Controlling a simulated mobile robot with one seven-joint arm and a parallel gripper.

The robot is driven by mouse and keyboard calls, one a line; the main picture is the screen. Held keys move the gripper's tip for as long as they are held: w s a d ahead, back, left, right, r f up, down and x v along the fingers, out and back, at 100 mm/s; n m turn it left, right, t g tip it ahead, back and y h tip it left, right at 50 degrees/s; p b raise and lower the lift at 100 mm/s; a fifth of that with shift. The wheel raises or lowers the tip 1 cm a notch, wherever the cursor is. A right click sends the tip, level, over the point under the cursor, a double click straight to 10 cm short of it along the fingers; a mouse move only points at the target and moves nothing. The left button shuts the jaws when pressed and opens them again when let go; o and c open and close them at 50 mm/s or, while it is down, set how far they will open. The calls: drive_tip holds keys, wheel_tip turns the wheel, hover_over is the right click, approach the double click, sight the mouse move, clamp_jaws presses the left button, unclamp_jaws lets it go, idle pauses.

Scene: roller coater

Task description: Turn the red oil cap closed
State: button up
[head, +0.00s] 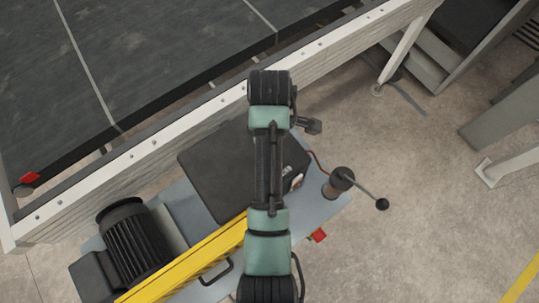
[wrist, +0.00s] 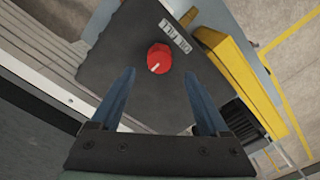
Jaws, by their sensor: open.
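The red oil cap (wrist: 158,57) is a round knob with a white mark on its face that points to the lower left. It sits on a dark grey flat cover (wrist: 115,55), beside a small pale label (wrist: 174,36). My gripper (wrist: 159,74) is open, with its two blue fingers apart on either side of the cap in the picture. The fingers look clear of the cap, and nothing is between them. In the head view my arm covers the cap and my fingers, and part of the dark cover (head: 213,170) shows left of it.
A yellow guard (head: 190,265), also in the wrist view (wrist: 235,82), and a black ribbed motor (head: 133,238) stand near the cover. A lever with a black ball (head: 382,204) sticks out at the right. The long conveyor frame (head: 160,135) runs behind.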

wheel_tip(320, 180, down, 6)
drive_tip(key=shift+f+p, duration=0.25)
drive_tip(key=shift+p, duration=0.05)
clamp_jaws()
idle(0.4)
